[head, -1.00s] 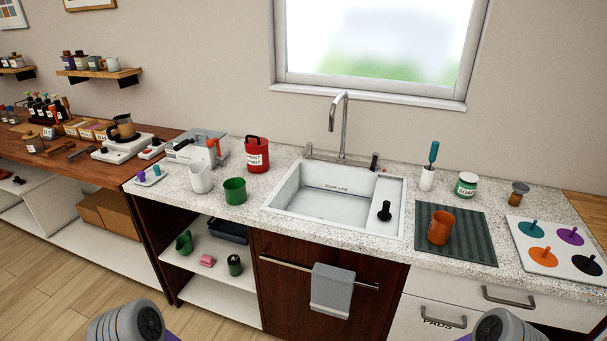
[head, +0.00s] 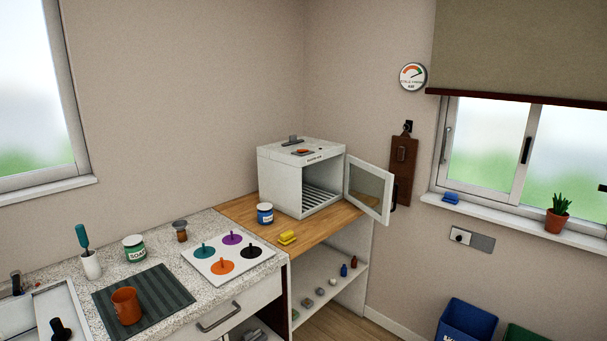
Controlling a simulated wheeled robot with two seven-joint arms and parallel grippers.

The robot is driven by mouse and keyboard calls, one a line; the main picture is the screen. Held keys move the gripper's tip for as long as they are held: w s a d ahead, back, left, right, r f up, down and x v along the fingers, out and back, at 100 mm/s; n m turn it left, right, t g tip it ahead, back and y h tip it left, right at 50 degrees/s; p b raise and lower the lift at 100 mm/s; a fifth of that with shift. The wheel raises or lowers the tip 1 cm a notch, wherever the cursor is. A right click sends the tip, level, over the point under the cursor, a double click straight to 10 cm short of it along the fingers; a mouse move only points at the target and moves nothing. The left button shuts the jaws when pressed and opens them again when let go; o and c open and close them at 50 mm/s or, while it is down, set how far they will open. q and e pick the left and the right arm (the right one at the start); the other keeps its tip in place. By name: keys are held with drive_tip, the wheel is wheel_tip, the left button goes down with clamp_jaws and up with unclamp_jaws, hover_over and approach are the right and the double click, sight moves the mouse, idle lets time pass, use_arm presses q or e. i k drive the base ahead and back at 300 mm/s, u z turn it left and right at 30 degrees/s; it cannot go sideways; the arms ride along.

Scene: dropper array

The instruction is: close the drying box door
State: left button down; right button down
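The drying box (head: 283,182) is a white box on the wooden counter in the corner, in the head view. Its front faces right and is open, showing a slatted rack inside. Its door (head: 369,189), a white frame with a dark pane, is hinged at the far side of the opening and swung wide out to the right. The door stands apart from the box front. Neither of my grippers shows in the head view now.
A blue-labelled jar (head: 265,213) and a yellow block (head: 287,237) stand on the wooden counter (head: 325,223) near the box. Blue bin (head: 467,322) stands on the floor at right.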

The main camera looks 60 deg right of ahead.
sight(384, 218)
drive_tip(key=z, duration=2.45)
drive_tip(key=i, duration=0.35)
drive_tip(key=z, duration=1.1)
drive_tip(key=i, duration=1.3)
drive_tip(key=u, duration=0.75)
drive_tip(key=i, duration=0.85)
drive_tip(key=u, duration=0.95)
